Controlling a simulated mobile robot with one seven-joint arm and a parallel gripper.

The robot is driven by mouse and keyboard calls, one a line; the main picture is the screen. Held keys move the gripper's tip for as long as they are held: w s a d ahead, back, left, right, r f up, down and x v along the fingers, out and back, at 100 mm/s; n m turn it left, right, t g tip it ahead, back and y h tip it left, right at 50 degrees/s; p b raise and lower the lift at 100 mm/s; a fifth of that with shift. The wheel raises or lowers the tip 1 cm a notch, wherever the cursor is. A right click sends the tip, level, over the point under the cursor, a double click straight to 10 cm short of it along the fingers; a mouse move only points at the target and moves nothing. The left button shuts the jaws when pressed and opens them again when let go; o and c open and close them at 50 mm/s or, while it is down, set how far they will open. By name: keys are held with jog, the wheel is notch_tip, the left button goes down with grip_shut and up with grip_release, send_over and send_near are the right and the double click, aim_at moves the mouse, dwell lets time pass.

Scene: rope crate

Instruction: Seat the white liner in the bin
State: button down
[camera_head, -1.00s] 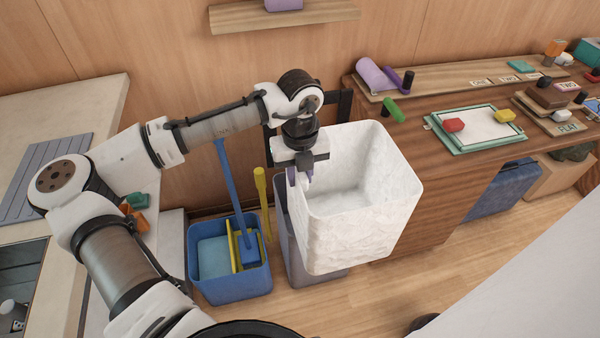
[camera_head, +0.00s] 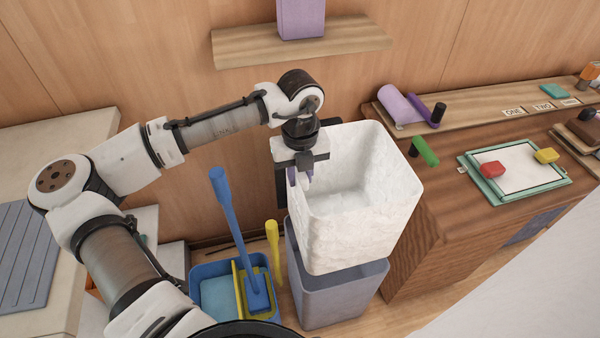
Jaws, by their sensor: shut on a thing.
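The white liner (camera_head: 350,238) is an open-topped, square-mouthed container. My gripper (camera_head: 305,176) is shut on its left rim and holds it up with its mouth facing upward. The grey-blue bin (camera_head: 338,300) stands on the floor below the liner. The liner hides most of the bin's mouth. The liner's lower edge overlaps the bin's far rim in the picture, and I cannot tell whether they touch or how far apart they are.
A blue bucket (camera_head: 212,270) with a blue-handled and a yellow-handled tool stands left of the bin. A wooden cabinet (camera_head: 410,255) stands close on the right. A wall shelf (camera_head: 240,48) holds a purple box (camera_head: 302,18).

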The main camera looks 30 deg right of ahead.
jog(key=shift+r, duration=0.1)
dwell(0.3)
jog(key=shift+f+b, duration=1.15)
jog(key=shift+f, duration=1.55)
